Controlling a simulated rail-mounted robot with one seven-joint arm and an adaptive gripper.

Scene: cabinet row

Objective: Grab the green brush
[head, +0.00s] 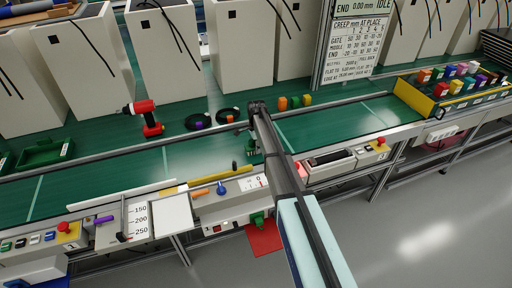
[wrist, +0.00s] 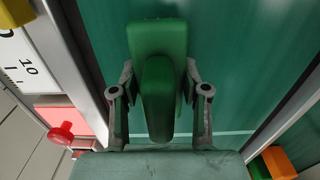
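The green brush (wrist: 160,38) is in the middle of the wrist view, with a wide block at the top and a narrower rounded part (wrist: 158,100) nearer the camera. My gripper (wrist: 160,78) has one finger on each side of it. The fingertips are close to the brush's sides, but I cannot tell whether they press on it. In the head view my gripper (head: 254,140) is low over the near side of the green conveyor (head: 180,155); the brush there is small and partly hidden by my arm.
A metal rail and a white control box (head: 232,198) with a blue knob run along the near belt edge. Orange and green blocks (head: 294,102), dark rings and a red drill (head: 146,118) stand beyond. The belt left of my gripper is fairly clear.

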